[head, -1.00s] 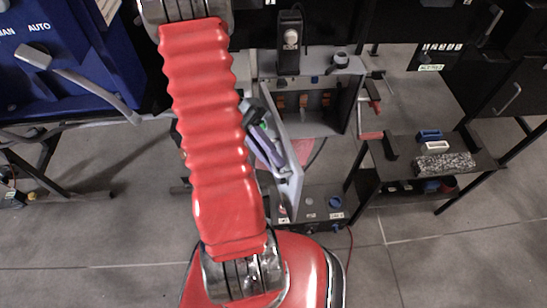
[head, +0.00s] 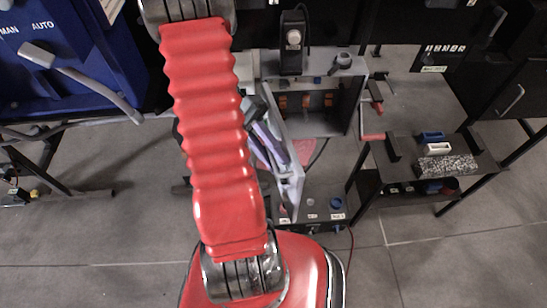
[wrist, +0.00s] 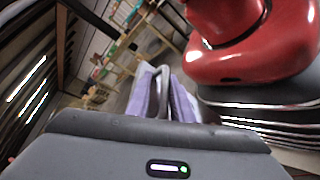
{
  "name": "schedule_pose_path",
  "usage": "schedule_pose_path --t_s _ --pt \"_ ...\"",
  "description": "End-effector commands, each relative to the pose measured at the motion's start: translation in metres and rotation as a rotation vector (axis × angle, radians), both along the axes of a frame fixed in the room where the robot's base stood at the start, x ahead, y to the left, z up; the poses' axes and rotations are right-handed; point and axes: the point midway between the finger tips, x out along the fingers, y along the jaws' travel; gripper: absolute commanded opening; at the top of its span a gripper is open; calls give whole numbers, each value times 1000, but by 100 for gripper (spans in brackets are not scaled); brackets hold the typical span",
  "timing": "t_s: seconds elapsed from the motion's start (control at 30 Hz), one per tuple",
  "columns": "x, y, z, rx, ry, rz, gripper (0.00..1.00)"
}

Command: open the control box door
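The control box (head: 345,97) is a grey box with its front open, so orange parts inside show in the head view. Its light grey door (head: 293,187) is swung out toward me from the box's left side. My gripper (head: 272,147), with purple fingers, is at the door's left-hand face. In the wrist view the two purple fingers (wrist: 164,95) stand close together with a narrow grey curved piece between them. I cannot tell if this piece is the door's handle or if the fingers press on it. My red arm hides part of the door area.
A blue cabinet (head: 60,60) with a grey lever stands at the left. A low black table (head: 475,160) at the right holds a blue block, a white block and a speckled block. A dark panel with knobs (head: 320,207) lies below the box. The floor at lower right is clear.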

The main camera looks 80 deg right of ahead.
Motion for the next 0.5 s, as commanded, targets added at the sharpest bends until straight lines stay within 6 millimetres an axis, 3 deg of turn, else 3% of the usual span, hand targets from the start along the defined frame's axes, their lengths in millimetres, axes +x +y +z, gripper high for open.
schedule_pose_path --t_s 0.17,0.27,0.3,0.5 --pt "-1 0 24 1 5 0 18" --pt "-1 -1 38 0 6 0 32" --pt "-1 0 44 -2 6 1 17" --pt "-1 0 71 -2 3 0 17"
